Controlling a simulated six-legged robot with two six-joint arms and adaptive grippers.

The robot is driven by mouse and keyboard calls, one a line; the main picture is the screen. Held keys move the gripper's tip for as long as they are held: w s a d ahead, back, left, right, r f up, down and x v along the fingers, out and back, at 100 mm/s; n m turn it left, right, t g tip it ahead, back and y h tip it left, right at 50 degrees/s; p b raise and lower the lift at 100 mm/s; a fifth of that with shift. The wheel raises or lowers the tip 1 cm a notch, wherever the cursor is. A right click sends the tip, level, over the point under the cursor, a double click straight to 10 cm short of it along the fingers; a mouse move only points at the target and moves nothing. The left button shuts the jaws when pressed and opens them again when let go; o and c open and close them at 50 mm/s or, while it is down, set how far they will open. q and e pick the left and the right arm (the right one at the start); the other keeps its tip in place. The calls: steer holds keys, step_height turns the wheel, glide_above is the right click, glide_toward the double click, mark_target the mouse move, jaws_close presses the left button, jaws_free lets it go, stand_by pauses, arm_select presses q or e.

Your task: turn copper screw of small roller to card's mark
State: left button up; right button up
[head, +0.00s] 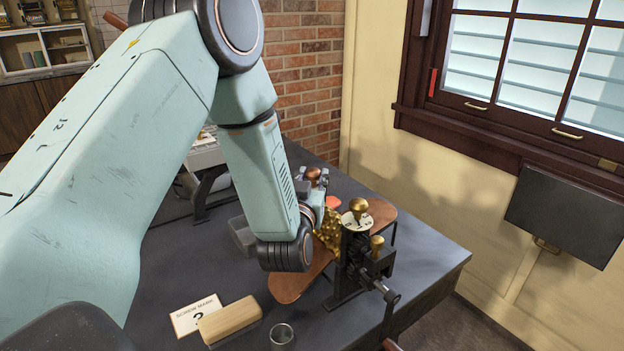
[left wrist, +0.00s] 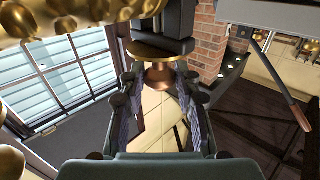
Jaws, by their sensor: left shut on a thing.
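The copper screw (head: 313,174) is a round knob behind the machine, at the far side from the head camera. My left gripper (head: 318,190) reaches it from behind my wrist, which hides most of the fingers. In the left wrist view the copper screw (left wrist: 160,75) sits between the fingertips of my left gripper (left wrist: 160,86), which is shut on it. The gold patterned roller (head: 328,232) is partly hidden by my wrist. The card (head: 190,314), headed "SCREW MARK", lies at the front left, its figure partly covered. My right gripper is not in view.
A wooden block (head: 231,320) overlaps the card. The black machine frame (head: 350,275) carries a white dial (head: 353,221) with a brass knob, a second brass knob (head: 376,244) and a crank (head: 386,292). A glass (head: 282,335) stands at the front. The table's right corner is clear.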

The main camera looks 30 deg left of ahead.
arm_select(q)
steer(key=o, duration=1.1)
steer(key=shift+s, duration=0.15)
steer(key=shift+o, duration=0.2)
steer(key=v, duration=1.2)
steer(key=shift+d+f, duration=0.1)
steer(key=shift+d, duration=0.05)
